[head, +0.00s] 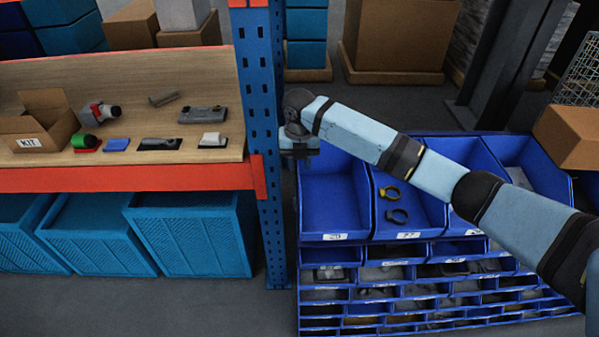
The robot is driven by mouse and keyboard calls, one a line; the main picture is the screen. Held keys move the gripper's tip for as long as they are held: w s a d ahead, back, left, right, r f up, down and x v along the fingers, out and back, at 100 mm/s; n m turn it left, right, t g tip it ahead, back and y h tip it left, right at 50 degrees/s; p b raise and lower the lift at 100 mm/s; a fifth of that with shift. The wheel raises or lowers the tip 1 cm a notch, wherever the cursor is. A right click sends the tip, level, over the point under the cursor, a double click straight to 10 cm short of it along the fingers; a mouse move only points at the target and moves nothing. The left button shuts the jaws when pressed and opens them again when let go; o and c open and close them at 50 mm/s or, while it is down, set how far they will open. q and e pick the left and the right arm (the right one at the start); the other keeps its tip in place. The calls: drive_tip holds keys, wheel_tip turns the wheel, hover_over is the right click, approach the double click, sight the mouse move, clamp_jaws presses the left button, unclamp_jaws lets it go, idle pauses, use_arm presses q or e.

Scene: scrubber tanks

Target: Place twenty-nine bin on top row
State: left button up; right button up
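A rack of blue bins (417,247) stands on the right. Its top row holds large blue bins side by side. The leftmost large bin (335,205) looks empty and has a white label on its front; the number is too small to read surely. The bin beside it (408,212) holds two ring-shaped parts. My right gripper (300,152) points down at the back left corner of the leftmost bin, beside the blue shelf post. Its fingers are too dark and small to show whether they are open or touch the bin. My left gripper is not in view.
A wooden shelf (170,80) with an orange beam (125,179) holds a KIT box (38,125) and several small parts. Teal crates (190,237) stand below it. The blue post (258,100) is close to my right gripper. A cardboard box (570,135) is at the right.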

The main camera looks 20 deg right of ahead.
wheel_tip(320, 180, up, 8)
drive_tip(key=s+a+f+m+t+y, duration=0.6)
drive_tip(key=s+a+f+m, duration=0.5)
drive_tip(key=s+f+m, duration=0.3)
drive_tip(key=s+d+f+m+t+h, duration=0.1)
drive_tip(key=s+d+f+m, duration=0.4)
drive_tip(key=s, duration=0.5)
drive_tip(key=s+d+f+m+t+h, duration=0.1)
drive_tip(key=s+d+f+m+t, duration=0.3)
drive_tip(key=s+f+m, duration=0.5)
drive_tip(key=shift+s+d+f+m+h+b, duration=0.25)
drive_tip(key=shift+s+d+m+h+b, duration=0.15)
drive_tip(key=shift+s+d+m, duration=0.6)
drive_tip(key=shift+w+d, duration=0.1)
drive_tip(key=shift+w, duration=0.1)
drive_tip(key=shift+r+p, duration=0.3)
drive_tip(key=shift+p, duration=0.05)
